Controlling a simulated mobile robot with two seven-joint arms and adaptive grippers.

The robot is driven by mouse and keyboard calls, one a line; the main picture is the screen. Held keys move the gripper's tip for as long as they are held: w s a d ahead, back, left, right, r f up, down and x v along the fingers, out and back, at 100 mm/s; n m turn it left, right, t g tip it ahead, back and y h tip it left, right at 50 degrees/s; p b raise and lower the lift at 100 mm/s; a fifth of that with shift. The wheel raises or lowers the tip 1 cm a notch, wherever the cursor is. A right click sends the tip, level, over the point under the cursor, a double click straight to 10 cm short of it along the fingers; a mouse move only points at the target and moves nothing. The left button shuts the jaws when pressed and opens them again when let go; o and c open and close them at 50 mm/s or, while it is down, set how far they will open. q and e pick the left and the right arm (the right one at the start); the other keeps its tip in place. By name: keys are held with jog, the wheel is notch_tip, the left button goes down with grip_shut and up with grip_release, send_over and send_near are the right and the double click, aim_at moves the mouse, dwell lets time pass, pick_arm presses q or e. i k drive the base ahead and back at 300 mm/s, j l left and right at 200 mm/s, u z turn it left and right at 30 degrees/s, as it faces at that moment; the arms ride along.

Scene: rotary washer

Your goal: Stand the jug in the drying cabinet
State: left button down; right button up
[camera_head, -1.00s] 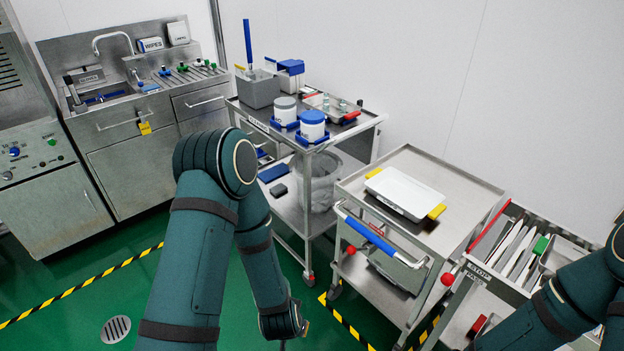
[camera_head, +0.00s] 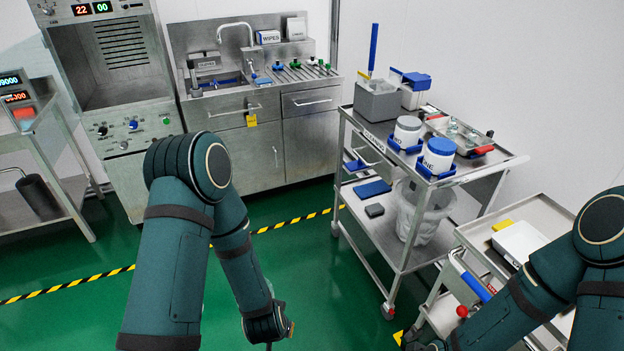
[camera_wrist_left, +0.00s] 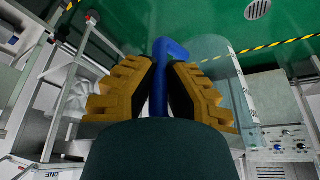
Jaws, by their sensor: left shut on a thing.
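In the left wrist view my left gripper (camera_wrist_left: 160,92) has its ribbed yellow-brown fingers shut on the blue handle of the jug (camera_wrist_left: 164,54). The jug's clear body, with pale markings along its side, shows to the right of the fingers. An open steel cabinet (camera_head: 148,80) with a "22 00" display and knobs stands at the upper left, seemingly the drying cabinet. Its opening looks empty. My right gripper's fingers are out of view.
The sink bench (camera_head: 234,160) stands right of the cabinet. A loaded steel cart (camera_head: 490,166) and a lower trolley (camera_head: 545,215) stand on the right. A steel table (camera_head: 35,140) is at the left. Green floor with striped tape lies clear before the cabinet.

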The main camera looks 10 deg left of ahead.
aim_at(124, 98)
jog(key=i+j+u, duration=0.3)
jog(key=u, duration=0.2)
jog(key=i+j+u, duration=0.2)
jog(key=u, duration=0.25)
jog(key=i+u, duration=0.4)
jog(key=i, duration=2.15)
